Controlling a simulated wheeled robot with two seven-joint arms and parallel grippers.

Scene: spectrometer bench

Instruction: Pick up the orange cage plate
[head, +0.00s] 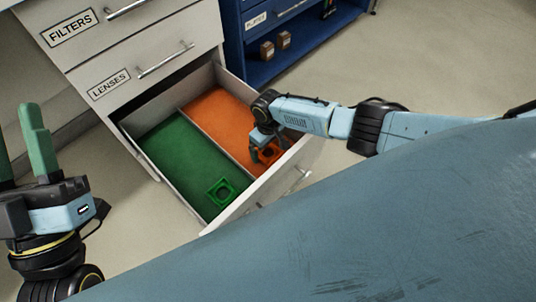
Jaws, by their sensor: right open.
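The orange cage plate (271,153) lies in the front part of the orange-floored compartment of the open drawer. It is small and partly hidden by my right gripper (263,147). My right gripper is open and reaches down into that compartment, right at the plate; whether its fingers touch the plate is too small to tell. A green cage plate (221,192), square with a round hole, lies in the front of the green compartment. My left gripper (18,125), with green fingers pointing up, is at the left edge, away from the drawer, open and empty.
The drawer (228,213) has a thin divider between its green and orange floors. Closed drawers labelled FILTERS (70,27) and LENSES (108,85) are above it. A blue shelf unit (300,58) with small brown boxes stands behind. Floor at the right is clear.

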